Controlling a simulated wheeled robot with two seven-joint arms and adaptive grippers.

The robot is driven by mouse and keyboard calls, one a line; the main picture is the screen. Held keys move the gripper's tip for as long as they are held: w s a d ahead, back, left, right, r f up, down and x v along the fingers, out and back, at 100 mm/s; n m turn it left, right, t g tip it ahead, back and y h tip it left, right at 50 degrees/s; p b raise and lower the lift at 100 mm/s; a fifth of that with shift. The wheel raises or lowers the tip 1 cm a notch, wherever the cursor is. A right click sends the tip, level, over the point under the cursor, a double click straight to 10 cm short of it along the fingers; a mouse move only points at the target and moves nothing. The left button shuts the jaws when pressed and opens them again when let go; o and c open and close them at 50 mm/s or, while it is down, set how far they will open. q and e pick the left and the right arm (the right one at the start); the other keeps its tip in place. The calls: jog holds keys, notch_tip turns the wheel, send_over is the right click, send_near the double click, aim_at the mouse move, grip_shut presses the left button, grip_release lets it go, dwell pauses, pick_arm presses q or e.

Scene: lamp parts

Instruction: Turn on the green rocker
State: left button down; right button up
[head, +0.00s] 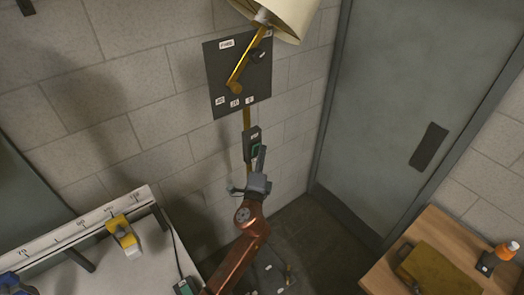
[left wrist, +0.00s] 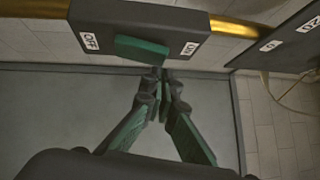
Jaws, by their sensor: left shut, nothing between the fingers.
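The green rocker (head: 256,149) is set in a dark switch box (head: 251,134) on a brass strip below the wall lamp's plate. In the left wrist view the rocker (left wrist: 142,50) lies between an OFF label (left wrist: 89,41) and an ON label (left wrist: 190,48). My left gripper (head: 262,150) reaches up in front of the box. In the left wrist view its fingertips (left wrist: 160,73) are together and empty, at the rocker's end nearer ON. I cannot tell whether they touch it. My right gripper is not in view.
A dark plate (head: 222,67) with a brass arm (head: 242,65) and cream lampshade (head: 283,14) is above the box. A white bench (head: 148,259) with a yellow item (head: 124,236) is at left. A grey door (head: 415,75) and wooden table (head: 440,230) are at right.

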pick_arm(q)
jog(key=shift+r, duration=0.1)
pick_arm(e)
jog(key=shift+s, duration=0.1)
pick_arm(q)
jog(key=s+r, duration=0.3)
jog(key=s, duration=0.9)
jog(key=shift+r, duration=0.15)
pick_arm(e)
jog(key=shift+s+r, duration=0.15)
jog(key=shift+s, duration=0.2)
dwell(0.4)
